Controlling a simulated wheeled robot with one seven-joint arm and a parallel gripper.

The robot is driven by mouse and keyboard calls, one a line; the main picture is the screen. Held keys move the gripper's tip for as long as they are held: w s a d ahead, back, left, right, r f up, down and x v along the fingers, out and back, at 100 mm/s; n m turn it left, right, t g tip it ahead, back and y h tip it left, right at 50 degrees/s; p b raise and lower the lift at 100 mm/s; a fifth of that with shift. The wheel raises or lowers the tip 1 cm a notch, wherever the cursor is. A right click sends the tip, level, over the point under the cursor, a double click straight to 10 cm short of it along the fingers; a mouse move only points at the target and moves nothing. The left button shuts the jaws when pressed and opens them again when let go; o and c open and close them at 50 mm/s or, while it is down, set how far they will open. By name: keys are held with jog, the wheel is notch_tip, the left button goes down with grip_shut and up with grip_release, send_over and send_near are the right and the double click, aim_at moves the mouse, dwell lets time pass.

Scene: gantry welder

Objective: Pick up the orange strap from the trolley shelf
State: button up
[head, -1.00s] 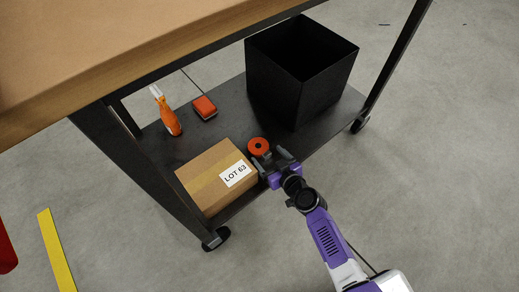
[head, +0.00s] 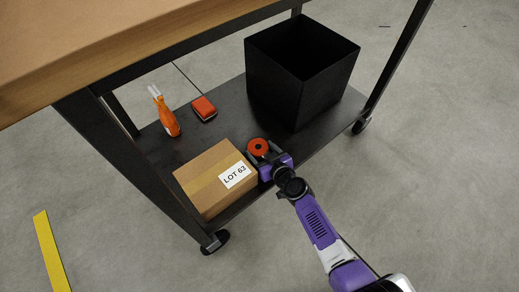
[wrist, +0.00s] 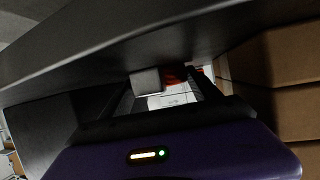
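A round orange roll with a dark centre (head: 258,147), which looks like the orange strap, lies on the dark trolley shelf (head: 222,134), near its front edge. It is just right of the cardboard box. My gripper (head: 262,155) is low at the shelf's front edge, with its grey fingers beside the roll, one towards each side. The fingers look apart. In the wrist view the gap between my fingers (wrist: 170,82) shows a patch of orange (wrist: 174,76), partly hidden by the fingers. I cannot tell whether the fingers touch the roll.
The cardboard box marked LOT 63 (head: 214,177) stands close left of my gripper. A black open bin (head: 300,92) is behind right. An orange-handled bottle or tool (head: 167,117) and a red-orange block (head: 204,108) sit farther back. The tabletop (head: 100,35) overhangs the shelf's back left.

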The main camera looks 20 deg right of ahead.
jog(key=c, duration=0.5)
jog(key=shift+r, duration=0.1)
